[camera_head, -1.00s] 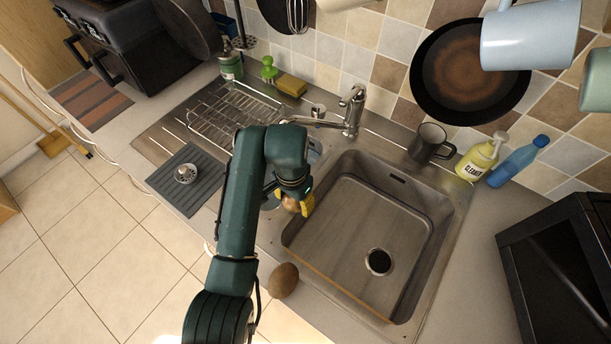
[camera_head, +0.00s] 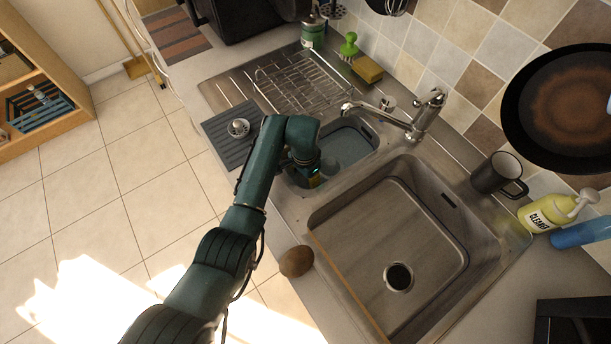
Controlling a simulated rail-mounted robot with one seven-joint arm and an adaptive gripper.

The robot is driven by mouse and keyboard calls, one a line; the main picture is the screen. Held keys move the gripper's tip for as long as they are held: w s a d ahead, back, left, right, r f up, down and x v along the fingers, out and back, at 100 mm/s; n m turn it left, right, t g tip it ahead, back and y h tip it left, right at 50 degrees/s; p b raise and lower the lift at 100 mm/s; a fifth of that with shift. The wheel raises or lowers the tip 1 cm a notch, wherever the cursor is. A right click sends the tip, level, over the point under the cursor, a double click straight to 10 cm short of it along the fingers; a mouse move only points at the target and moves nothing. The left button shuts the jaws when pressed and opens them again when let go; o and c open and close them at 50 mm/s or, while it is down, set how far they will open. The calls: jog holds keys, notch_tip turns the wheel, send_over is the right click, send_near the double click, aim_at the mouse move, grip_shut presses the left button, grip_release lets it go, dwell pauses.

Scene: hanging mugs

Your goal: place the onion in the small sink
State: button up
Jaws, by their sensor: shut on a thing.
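The small sink (camera_head: 350,146) is the shallow grey-blue basin left of the big sink, behind my wrist. The onion is now hidden behind my wrist and fingers. I cannot tell how high it is above the basin floor.
The large sink (camera_head: 432,232) lies to the right, with the faucet (camera_head: 422,118) behind. A brown oval thing (camera_head: 296,261) lies on the front counter edge. A dish rack (camera_head: 305,82), sponge (camera_head: 367,69) and dark mug (camera_head: 497,174) stand around the sinks.

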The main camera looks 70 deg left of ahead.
jog(key=shift+f, duration=0.15)
jog(key=o, duration=1.3)
jog(key=shift+c, duration=0.2)
notch_tip(320, 180, up, 12)
jog(key=shift+r+b, duration=0.2)
jog(key=shift+b, duration=0.3)
